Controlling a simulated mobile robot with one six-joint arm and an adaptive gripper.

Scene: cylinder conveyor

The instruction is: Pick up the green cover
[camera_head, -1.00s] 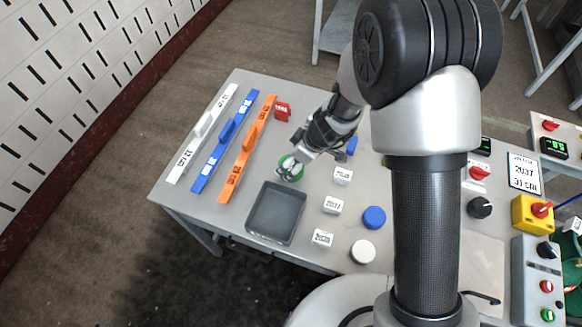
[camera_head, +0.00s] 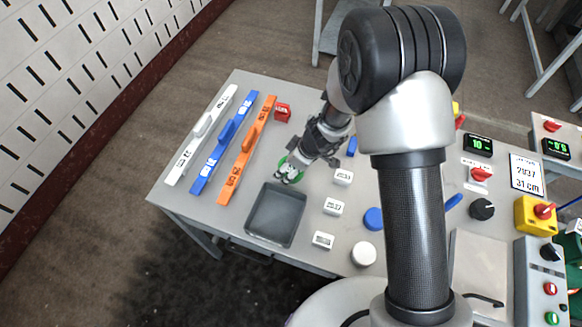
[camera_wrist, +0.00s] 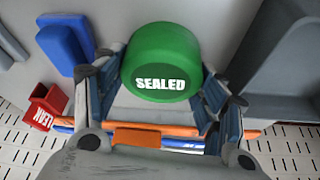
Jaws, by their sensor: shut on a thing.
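The green cover (camera_wrist: 160,62) is a round cap with the word SEALED on its side. In the wrist view it sits between the two fingers of my gripper (camera_wrist: 160,85), which are shut on it. In the head view the gripper (camera_head: 288,172) points down at the green cover (camera_head: 298,163), just behind the grey tray. The fingers hide part of the cover there. I cannot tell whether the cover touches the table or is slightly raised.
A grey tray (camera_head: 253,238) stands just in front of the gripper. White, blue and orange bars with handles lie to the left. A red block (camera_head: 283,112) stands behind. Small numbered white blocks, a blue disc (camera_head: 373,218) and a white disc (camera_head: 363,253) lie to the right.

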